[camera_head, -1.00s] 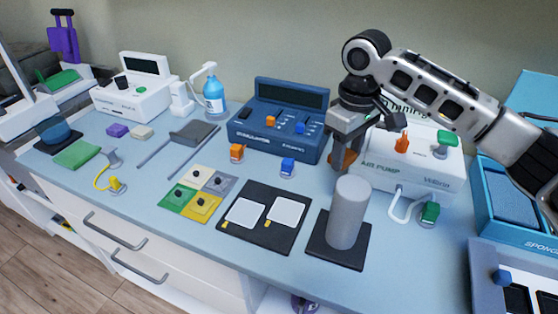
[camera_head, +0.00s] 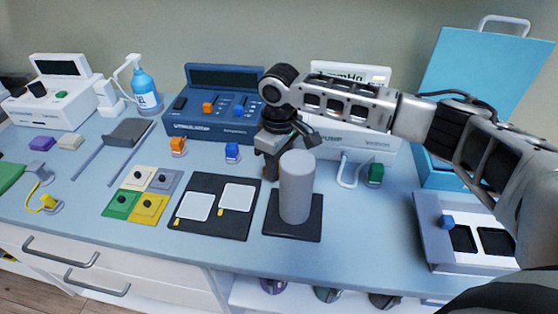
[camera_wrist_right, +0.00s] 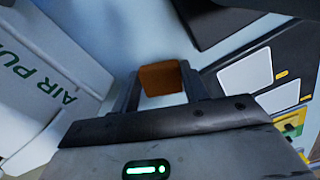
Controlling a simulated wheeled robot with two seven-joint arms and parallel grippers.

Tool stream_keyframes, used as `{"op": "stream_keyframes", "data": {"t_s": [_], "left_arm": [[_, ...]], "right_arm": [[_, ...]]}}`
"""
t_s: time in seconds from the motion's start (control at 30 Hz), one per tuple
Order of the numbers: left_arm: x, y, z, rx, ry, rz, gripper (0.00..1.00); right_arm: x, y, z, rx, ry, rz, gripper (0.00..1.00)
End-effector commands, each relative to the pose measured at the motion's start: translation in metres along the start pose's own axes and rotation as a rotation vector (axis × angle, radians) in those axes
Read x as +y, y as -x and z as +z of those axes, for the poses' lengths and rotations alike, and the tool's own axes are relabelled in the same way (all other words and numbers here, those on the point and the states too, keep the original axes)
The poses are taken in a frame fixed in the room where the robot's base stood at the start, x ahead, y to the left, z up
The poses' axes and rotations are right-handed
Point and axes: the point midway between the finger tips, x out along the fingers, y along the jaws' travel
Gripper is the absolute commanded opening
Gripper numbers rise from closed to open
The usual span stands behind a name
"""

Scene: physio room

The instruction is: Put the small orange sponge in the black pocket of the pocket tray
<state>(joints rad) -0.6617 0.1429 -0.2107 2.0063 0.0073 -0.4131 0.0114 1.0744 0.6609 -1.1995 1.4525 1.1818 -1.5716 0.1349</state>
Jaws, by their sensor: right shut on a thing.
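My right gripper (camera_head: 271,168) hangs over the table behind the grey cylinder (camera_head: 296,188). In the right wrist view, it (camera_wrist_right: 163,92) is shut on a small orange block, which looks like the sponge (camera_wrist_right: 160,78). In the head view the sponge is hidden behind the gripper and cylinder. A light tray (camera_head: 428,238) with black recesses, which looks like the pocket tray, lies at the right. Two recesses (camera_head: 495,240) show and look empty; a small blue block (camera_head: 447,222) sits at its left part. My arm covers its right side. My left gripper is not in view.
The cylinder stands upright on a black base (camera_head: 278,228). A black board with white pads (camera_head: 240,228) and a four-colour tile (camera_head: 152,208) lie to its left. The blue stimulator (camera_head: 195,108) and white air pump (camera_head: 375,148) stand behind. Bare table lies between cylinder and tray.

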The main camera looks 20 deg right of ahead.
Motion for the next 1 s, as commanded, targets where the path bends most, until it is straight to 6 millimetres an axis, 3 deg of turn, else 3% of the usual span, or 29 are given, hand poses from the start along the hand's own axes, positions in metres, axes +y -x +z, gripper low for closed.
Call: {"op": "stream_keyframes", "data": {"t_s": [0.2,0.23,0.3,0.67,0.77,1.0], "left_arm": [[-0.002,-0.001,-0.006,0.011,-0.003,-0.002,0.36],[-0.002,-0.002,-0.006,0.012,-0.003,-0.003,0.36],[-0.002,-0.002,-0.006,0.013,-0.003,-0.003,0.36],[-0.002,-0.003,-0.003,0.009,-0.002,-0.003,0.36],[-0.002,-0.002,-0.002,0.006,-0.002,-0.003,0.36],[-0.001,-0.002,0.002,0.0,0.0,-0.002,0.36]], "right_arm": [[-0.001,-0.002,0.0,-0.001,0.0,-0.001,0.26],[0.0,-0.003,0.0,0.0,0.0,-0.001,0.5],[0.0,-0.003,0.0,0.0,0.001,0.0,0.66],[0.0,0.003,0.0,0.001,0.001,0.001,0.66],[0.0,0.015,-0.001,0.002,0.002,0.001,0.66],[0.0,0.067,-0.001,0.005,0.001,0.001,0.66]]}}
